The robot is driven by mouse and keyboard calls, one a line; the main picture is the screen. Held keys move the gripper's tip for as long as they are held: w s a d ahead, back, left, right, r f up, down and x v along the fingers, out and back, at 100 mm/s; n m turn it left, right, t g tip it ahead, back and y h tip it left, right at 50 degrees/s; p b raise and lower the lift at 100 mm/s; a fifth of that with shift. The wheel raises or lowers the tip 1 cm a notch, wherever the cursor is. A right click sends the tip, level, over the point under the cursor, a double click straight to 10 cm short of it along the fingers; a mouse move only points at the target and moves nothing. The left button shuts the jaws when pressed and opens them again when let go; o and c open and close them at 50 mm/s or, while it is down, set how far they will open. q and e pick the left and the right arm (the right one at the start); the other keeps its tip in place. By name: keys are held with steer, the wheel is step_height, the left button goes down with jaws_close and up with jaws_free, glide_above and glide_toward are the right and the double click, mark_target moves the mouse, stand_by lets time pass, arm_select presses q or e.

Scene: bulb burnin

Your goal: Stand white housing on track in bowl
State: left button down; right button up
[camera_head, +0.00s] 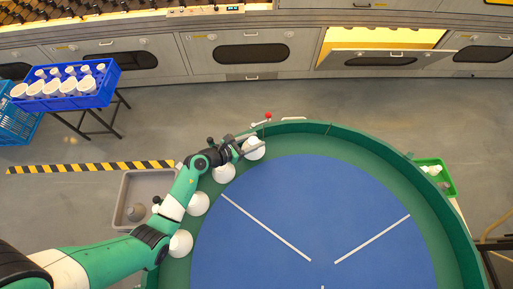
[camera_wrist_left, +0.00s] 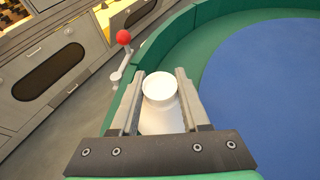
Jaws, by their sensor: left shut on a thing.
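My left gripper (camera_head: 250,145) is shut on a white housing (camera_head: 255,152) at the upper left rim of the big round bowl (camera_head: 439,213). In the left wrist view the same housing (camera_wrist_left: 160,118) sits between the two fingers of the gripper (camera_wrist_left: 158,80), its round open end facing the camera. It is over the bowl's green outer track (camera_head: 300,141); I cannot tell whether it touches the track. More white housings (camera_head: 223,174), (camera_head: 197,204), (camera_head: 181,243) stand along the track at the left, partly hidden by my arm. My right gripper is not in view.
A lever with a red knob (camera_head: 268,115) stands at the rim close to the gripper; the red knob (camera_wrist_left: 124,37) also shows in the wrist view. A blue crate (camera_head: 112,78) holds several white housings. A grey bin (camera_head: 126,185) stands left of the bowl, and a green bin (camera_head: 447,187) right.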

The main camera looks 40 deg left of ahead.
arm_select(q)
steer(key=shift+w+f, duration=0.4)
steer(key=shift+f, duration=0.05)
steer(key=f+b, duration=0.3)
steer(key=shift+w+f, duration=0.25)
steer(key=shift+f, duration=0.15)
steer(key=shift+s+r, duration=0.1)
steer(key=shift+r, duration=0.05)
steer(key=shift+c, duration=1.9)
jaws_free()
